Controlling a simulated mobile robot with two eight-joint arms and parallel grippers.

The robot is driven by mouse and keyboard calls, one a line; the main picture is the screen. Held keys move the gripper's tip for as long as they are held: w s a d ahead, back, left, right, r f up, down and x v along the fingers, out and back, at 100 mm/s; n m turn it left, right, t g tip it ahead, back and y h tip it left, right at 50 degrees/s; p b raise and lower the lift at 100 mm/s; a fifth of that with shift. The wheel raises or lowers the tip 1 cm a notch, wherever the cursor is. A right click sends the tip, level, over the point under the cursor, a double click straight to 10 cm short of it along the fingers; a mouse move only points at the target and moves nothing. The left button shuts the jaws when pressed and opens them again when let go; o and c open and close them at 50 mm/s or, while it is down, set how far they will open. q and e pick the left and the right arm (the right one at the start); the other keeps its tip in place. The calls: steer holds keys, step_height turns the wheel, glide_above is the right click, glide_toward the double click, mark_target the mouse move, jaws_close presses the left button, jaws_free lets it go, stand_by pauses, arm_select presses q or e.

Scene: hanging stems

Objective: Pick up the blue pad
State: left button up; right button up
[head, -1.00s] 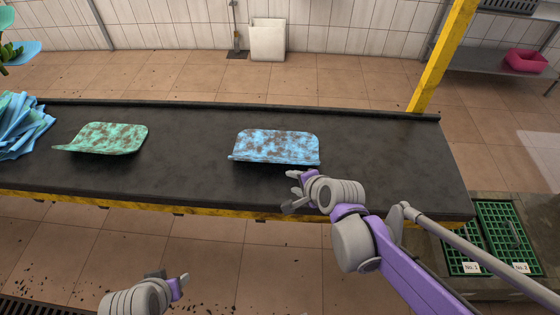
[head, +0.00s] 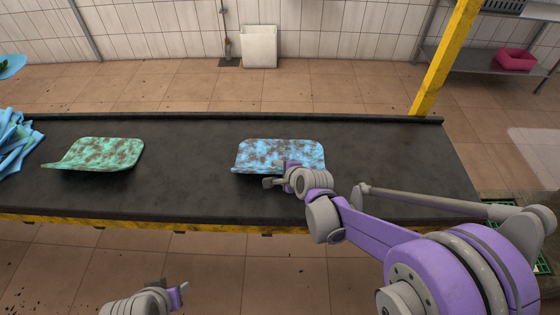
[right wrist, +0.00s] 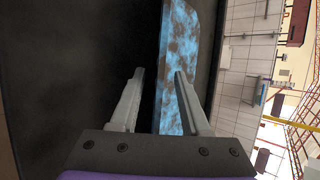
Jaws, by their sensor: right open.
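The blue pad (head: 278,153), mottled with brown, lies on the dark table (head: 200,195) near the middle of the head view. Its front edge curls up slightly. My right gripper (head: 278,174) is open at the pad's front edge. In the right wrist view the pad (right wrist: 178,60) reaches between the two open fingers (right wrist: 158,98), nearer the right finger; I cannot tell whether they touch it. My left gripper (head: 172,288) is low at the bottom left, away from the table, and its fingers look apart.
A green mottled pad (head: 100,153) lies on the table to the left. A crumpled blue bundle (head: 15,145) sits at the far left. A yellow post (head: 443,60) rises behind the table's right part. The table between the two pads is clear.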

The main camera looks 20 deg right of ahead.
steer(key=shift+w+a+f, duration=0.1)
steer(key=shift+w+f, duration=0.35)
steer(key=shift+w, duration=0.1)
jaws_close()
step_height(320, 180, up, 10)
steer(key=shift+p, duration=0.75)
